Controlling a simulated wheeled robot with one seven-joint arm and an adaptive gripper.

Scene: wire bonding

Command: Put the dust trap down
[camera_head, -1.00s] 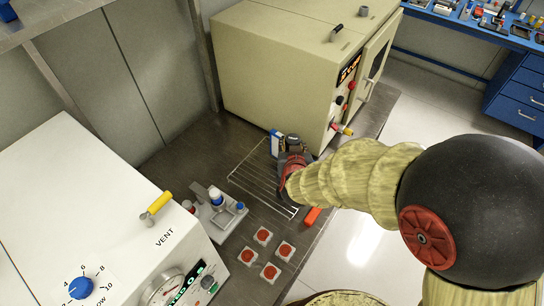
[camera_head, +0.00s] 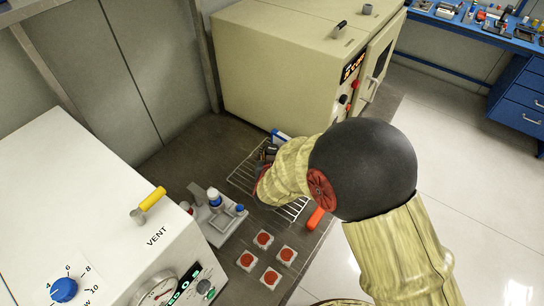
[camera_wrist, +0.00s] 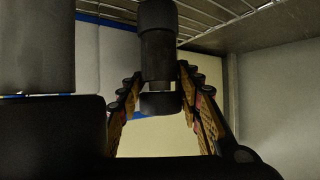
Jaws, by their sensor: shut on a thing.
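My gripper (camera_head: 264,156) is low over the wire rack, beside the cream oven, and largely hidden by my own arm in the head view. In the wrist view my gripper (camera_wrist: 158,90) has its two fingers closed around a dark, stepped cylinder, which I take to be the dust trap (camera_wrist: 158,52). It stands out between the fingertips toward the rack side of the picture. The head view does not show the dust trap clearly. Whether it touches the rack or the bench cannot be told.
The wire rack (camera_head: 240,178) lies on the dark bench. A blue-and-white thing (camera_head: 281,136) stands behind my gripper, close to the cream oven (camera_head: 280,60). Several red-topped pads (camera_head: 263,239) and a grey fixture (camera_head: 218,220) are nearer. A white vent unit (camera_head: 85,195) stands left; an orange-red handle (camera_head: 315,218) lies right.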

